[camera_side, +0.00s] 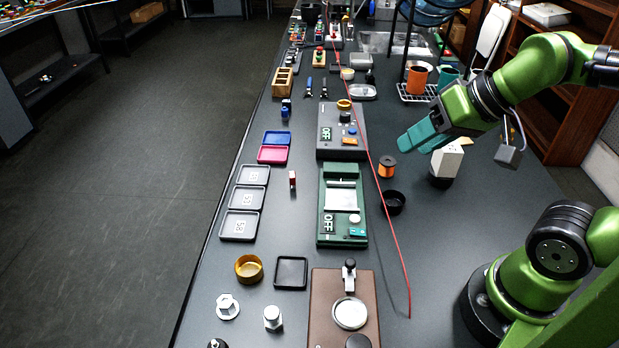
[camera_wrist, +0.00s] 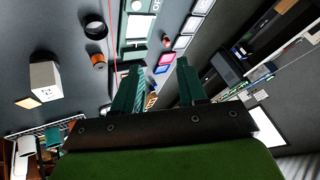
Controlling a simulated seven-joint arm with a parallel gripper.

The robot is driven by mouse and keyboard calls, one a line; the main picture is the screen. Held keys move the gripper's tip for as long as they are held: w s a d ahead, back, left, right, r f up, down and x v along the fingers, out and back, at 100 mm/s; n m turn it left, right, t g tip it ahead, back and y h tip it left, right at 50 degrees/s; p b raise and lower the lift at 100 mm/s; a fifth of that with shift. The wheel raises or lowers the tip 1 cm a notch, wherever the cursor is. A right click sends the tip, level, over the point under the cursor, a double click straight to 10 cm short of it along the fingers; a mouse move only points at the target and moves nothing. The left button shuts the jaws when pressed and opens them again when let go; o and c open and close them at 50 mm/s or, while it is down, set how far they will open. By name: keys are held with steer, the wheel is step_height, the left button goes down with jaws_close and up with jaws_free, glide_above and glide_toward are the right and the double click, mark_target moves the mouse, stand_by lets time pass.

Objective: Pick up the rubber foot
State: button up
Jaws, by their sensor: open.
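My gripper (camera_side: 410,138) hangs above the right half of the bench, left of a white block, with its teal fingers pointing left. The wrist view shows the two fingers of my gripper (camera_wrist: 157,78) spread apart with nothing between them. I cannot tell for sure which thing is the rubber foot. A round black hollow piece (camera_side: 393,202) lies on the bench right of the green OFF unit, below the gripper in the side picture. It also shows at the upper left of the wrist view (camera_wrist: 95,27), apart from the fingers.
An orange spool (camera_side: 387,167) and a white block (camera_side: 447,160) stand near the black piece. A thin red rod (camera_side: 393,235) runs along the bench beside the green unit (camera_side: 342,242). Small trays (camera_side: 239,225) line the left edge.

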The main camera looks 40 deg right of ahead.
steer(key=n+g+h, duration=0.2)
steer(key=n+g, duration=0.5)
steer(key=n, duration=0.2)
glide_above(214, 342)
step_height(214, 342, down, 5)
steer(key=shift+m, duration=0.3)
steer(key=f, duration=1.1)
steer(key=shift+s+f, duration=0.25)
steer(key=shift+f, duration=0.1)
steer(key=shift+w+f, duration=0.15)
steer(key=shift+f, duration=1.25)
steer(key=shift+w+f, duration=0.1)
steer(key=shift+f, duration=1.25)
